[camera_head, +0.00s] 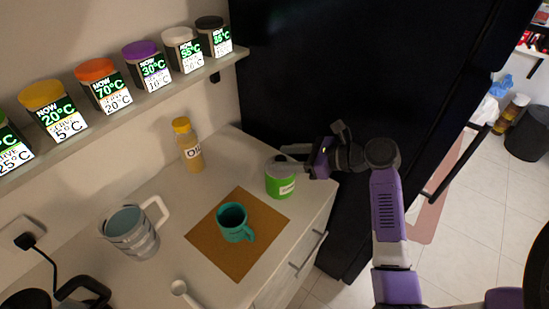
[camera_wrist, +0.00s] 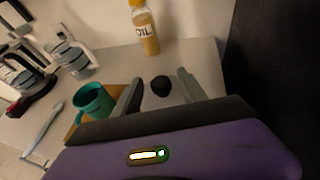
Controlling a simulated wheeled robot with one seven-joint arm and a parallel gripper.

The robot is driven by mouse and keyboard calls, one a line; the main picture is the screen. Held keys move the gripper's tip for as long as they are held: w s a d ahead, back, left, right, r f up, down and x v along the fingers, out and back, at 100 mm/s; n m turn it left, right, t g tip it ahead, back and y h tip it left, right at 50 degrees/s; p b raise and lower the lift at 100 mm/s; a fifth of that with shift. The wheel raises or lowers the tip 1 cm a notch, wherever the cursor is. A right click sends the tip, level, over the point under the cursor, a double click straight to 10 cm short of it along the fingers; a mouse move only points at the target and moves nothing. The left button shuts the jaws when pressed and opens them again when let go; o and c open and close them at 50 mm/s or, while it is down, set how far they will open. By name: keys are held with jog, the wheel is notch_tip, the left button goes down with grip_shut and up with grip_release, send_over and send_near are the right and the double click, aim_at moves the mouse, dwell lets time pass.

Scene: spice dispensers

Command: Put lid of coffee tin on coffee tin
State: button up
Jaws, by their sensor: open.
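A green coffee tin (camera_head: 280,184) with a white label stands upright on the counter at its right front corner. Its top looks pale grey, with a small dark knob by the rim, so the lid appears to be on or right over the tin. I cannot tell whether it is fully seated. My gripper (camera_head: 285,164) is right at the top of the tin, reaching in from the right. In the wrist view its two fingers are apart, with a round black knob (camera_wrist: 160,85) between them, not visibly gripped. The tin's body is hidden there.
A teal mug (camera_head: 233,222) stands on a brown mat (camera_head: 240,263) left of the tin. An oil bottle (camera_head: 188,146) is behind, and a clear jug (camera_head: 132,235) is further left. A dark tall panel (camera_head: 300,80) rises close behind the arm.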

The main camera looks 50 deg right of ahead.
jog(key=v, duration=0.7)
jog(key=shift+s, duration=0.3)
jog(key=shift+d+r, duration=0.1)
jog(key=shift+r, duration=0.05)
jog(key=d+r+n+t+h, duration=0.15)
jog(key=d+n+h, duration=0.25)
jog(key=d+h, duration=0.4)
jog(key=s+a+f+n+y, duration=0.1)
jog(key=s+a+n, duration=0.6)
jog(key=a+n, duration=0.2)
jog(key=s+a+f+n+y, duration=0.1)
jog(key=s+a+n, duration=0.6)
jog(key=a+n, duration=0.3)
jog(key=s+a+f+n+y+b, duration=0.1)
jog(key=s+a+n, duration=0.6)
jog(key=a, duration=0.7)
jog(key=n+y, duration=0.1)
jog(key=n, duration=0.1)
jog(key=shift+a+n, duration=0.3)
jog(key=shift+a, duration=0.1)
